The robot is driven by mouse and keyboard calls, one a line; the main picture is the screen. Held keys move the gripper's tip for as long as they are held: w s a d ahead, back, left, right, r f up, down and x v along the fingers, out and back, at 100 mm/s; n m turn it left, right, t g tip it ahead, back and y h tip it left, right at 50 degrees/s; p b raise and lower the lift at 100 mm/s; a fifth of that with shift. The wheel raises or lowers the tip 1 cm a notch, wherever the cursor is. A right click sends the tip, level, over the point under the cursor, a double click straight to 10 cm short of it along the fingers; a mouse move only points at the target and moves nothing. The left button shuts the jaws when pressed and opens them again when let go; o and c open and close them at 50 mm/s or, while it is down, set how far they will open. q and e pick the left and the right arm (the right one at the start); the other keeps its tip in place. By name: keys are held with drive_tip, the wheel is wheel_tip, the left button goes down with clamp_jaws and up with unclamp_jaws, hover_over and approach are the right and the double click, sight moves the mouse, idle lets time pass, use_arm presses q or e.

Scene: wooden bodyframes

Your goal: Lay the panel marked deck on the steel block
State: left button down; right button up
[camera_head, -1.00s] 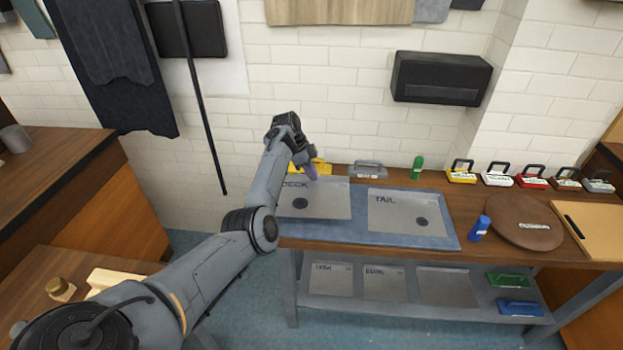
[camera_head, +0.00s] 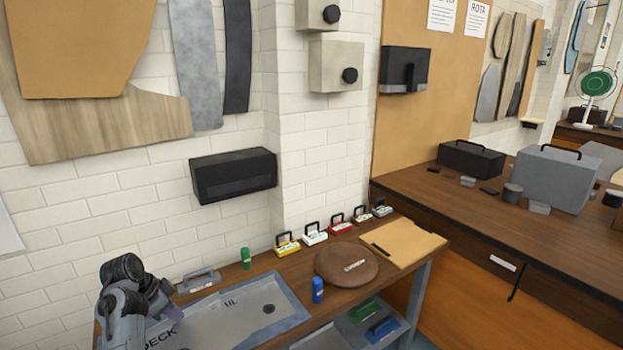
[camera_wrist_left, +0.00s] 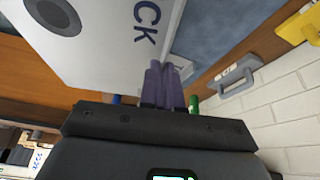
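The grey panel marked DECK (camera_head: 170,338) is at the bottom left of the head view. It covers part of the TAIL panel's lettering behind it, so it seems raised above the tray. My left gripper (camera_head: 172,313) is at its far edge. In the left wrist view, the purple fingers (camera_wrist_left: 164,85) are close together at the edge of the DECK panel (camera_wrist_left: 95,40), which shows its dark round hole and the letters "CK". The fingers look shut on it. My right gripper is in no view. I cannot pick out the steel block with certainty.
The TAIL panel (camera_head: 250,305) lies in the blue-grey tray. A grey handled block (camera_head: 198,282), green bottle (camera_head: 246,258), blue bottle (camera_head: 317,290) and brown disc (camera_head: 346,264) stand on the bench. A large grey case (camera_head: 553,180) is on the right bench.

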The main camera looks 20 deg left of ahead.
sight(230, 345)
use_arm(q)
drive_tip(key=d+f+n, duration=0.1)
drive_tip(key=d, duration=0.4)
drive_tip(key=d+f+n+y, duration=0.1)
drive_tip(key=d+f, duration=0.1)
drive_tip(key=d, duration=0.4)
drive_tip(key=d+f+n, duration=0.1)
drive_tip(key=d+f, duration=0.1)
drive_tip(key=d, duration=0.4)
drive_tip(key=shift+n+y, duration=0.3)
drive_tip(key=shift+n, duration=0.1)
drive_tip(key=s+d+f+n, duration=0.1)
drive_tip(key=s+d, duration=0.1)
drive_tip(key=d, duration=0.5)
drive_tip(key=s+d+f+n, duration=0.1)
drive_tip(key=s+d, duration=0.1)
drive_tip(key=d, duration=0.5)
drive_tip(key=w+d+p+v, duration=0.1)
drive_tip(key=p+v, duration=1.6)
drive_tip(key=p, duration=0.2)
drive_tip(key=w+r+p+v, duration=0.1)
drive_tip(key=w+p+v, duration=0.1)
drive_tip(key=p+v, duration=1.6)
drive_tip(key=shift+d+r+t+y+p, duration=0.35)
drive_tip(key=shift+d+p, duration=0.1)
drive_tip(key=shift+p, duration=0.35)
